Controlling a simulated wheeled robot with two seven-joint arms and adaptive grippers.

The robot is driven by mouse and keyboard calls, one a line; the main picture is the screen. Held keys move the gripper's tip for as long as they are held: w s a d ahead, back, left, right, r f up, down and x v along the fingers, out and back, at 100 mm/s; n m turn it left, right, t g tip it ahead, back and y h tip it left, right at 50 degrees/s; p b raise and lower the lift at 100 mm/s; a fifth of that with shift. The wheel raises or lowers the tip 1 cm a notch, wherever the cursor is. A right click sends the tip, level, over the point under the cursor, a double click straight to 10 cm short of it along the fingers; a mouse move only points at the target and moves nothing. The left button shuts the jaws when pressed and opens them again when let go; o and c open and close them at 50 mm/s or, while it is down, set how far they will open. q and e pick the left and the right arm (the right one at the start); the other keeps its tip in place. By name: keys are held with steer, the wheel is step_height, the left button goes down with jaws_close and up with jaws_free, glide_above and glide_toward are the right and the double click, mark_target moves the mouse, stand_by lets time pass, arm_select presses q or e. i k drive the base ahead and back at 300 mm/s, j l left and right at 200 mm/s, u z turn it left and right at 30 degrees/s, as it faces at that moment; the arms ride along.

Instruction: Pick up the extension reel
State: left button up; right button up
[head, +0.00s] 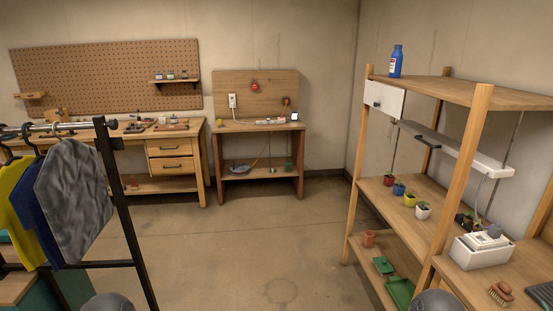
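No object here is clearly an extension reel at this size. The likeliest candidate is a small grey-blue round thing (239,169) on the low shelf of the small wooden workbench (258,127) at the back centre. Details are too small to tell. Two dark rounded parts at the bottom edge seem to be mine. Neither of my grippers shows in the head view, and nothing is seen held.
Open concrete floor (230,235) lies between me and the workbench. A clothes rack (125,215) with hanging garments stands at the near left. A wooden shelf unit (358,170) with pots stands at the right. A drawer bench (170,150) is back left.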

mark_target(242, 169)
steer(key=i, duration=3.9)
steer(key=i+z, duration=0.15)
steer(key=i, duration=0.3)
steer(key=i+j+z, duration=0.15)
steer(key=i, duration=0.3)
